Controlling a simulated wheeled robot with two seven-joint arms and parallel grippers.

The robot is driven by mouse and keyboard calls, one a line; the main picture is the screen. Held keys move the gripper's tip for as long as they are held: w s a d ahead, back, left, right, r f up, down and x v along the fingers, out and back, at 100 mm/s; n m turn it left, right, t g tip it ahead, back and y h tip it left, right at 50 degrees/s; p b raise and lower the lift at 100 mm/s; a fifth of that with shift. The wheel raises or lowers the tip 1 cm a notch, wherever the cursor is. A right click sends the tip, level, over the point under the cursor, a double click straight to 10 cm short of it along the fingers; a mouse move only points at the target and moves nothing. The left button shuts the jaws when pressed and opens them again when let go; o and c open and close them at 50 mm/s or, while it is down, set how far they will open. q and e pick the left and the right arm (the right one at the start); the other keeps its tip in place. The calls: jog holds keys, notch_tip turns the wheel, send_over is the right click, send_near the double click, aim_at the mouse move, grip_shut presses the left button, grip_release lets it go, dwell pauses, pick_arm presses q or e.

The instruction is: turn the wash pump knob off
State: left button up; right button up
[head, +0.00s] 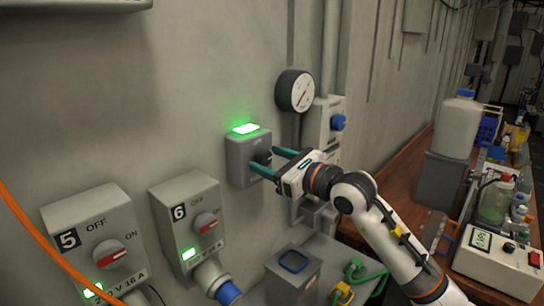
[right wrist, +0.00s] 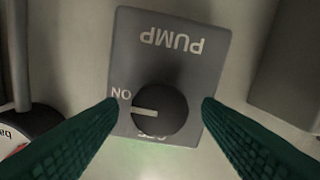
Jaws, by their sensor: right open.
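The wash pump box (head: 238,166) is a grey box on the wall, with a lit green lamp (head: 245,129) on top. In the right wrist view the box (right wrist: 170,65) appears upside down with the word PUMP. Its dark round knob (right wrist: 165,112) has a light pointer line aimed at ON; the OFF label is partly hidden behind the knob. My right gripper (head: 264,159) is open, its green fingers reaching to the box with one on each side of the knob. In the right wrist view gaps show between the knob and both fingertips. My left gripper is not in view.
A pressure gauge (head: 295,91) and a box with a blue knob (head: 338,122) are close by on the right. Switch boxes 5 (head: 92,236) and 6 (head: 187,217) are at the lower left. An orange cable (head: 45,245) crosses the lower left. A cluttered wooden bench (head: 400,180) stands right.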

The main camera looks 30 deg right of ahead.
jog(key=c, duration=1)
jog(key=shift+f+n+b, duration=0.15)
jog(key=shift+n+b, duration=0.15)
jog(key=shift+b, duration=0.5)
jog(key=n+b, duration=0.6)
jog(key=b, duration=0.2)
jog(key=shift+f+n+b, duration=0.1)
jog(key=shift+n+b, duration=0.2)
jog(key=n+b, duration=0.2)
jog(key=shift+n, duration=0.4)
jog(key=n+b, duration=0.1)
jog(key=n, duration=0.1)
jog(key=shift+n+b, duration=0.3)
jog(key=shift+b, duration=0.05)
jog(key=n+b, duration=0.1)
jog(key=n, duration=0.1)
jog(key=shift+n, duration=0.3)
jog(key=shift+n+b, duration=0.35)
jog(key=shift+n, duration=0.85)
